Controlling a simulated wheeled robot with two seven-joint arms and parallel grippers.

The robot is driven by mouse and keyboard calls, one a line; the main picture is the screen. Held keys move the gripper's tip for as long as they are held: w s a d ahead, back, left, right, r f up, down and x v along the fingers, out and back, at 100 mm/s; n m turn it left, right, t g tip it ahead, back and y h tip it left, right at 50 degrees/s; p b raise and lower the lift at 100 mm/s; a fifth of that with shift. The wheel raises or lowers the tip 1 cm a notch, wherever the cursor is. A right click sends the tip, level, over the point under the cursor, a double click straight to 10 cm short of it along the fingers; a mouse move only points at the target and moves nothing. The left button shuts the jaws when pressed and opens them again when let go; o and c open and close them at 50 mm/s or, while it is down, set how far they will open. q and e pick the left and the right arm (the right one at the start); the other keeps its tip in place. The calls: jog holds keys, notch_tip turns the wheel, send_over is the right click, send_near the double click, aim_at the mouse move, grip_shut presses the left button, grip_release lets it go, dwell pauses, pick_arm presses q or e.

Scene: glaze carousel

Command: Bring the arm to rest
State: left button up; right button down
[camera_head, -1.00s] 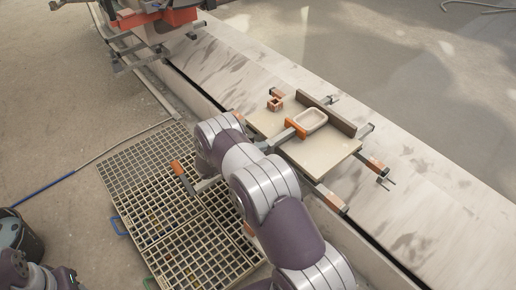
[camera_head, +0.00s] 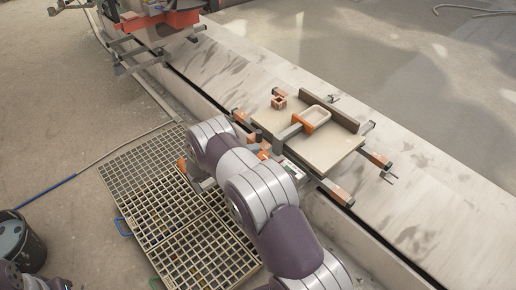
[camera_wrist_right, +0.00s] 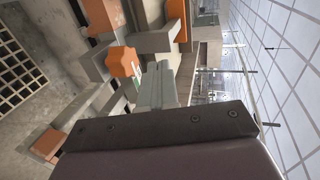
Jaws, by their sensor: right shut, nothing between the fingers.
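My right arm reaches up from the bottom of the head view and bends over the edge of the long grey bench. In the right wrist view my right gripper (camera_wrist_right: 160,72) has its grey fingers together, with nothing seen between them. An orange knob (camera_wrist_right: 122,61) shows close beside the fingers; I cannot tell whether they touch. In the head view the fingers are hidden or too unclear to make out behind my arm. My left gripper is out of view; only part of my left arm shows at the bottom left.
A floor grating (camera_head: 150,180) lies left of my arm, a dark bucket (camera_head: 22,243) at far left.

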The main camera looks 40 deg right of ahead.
jog(key=v, duration=0.6)
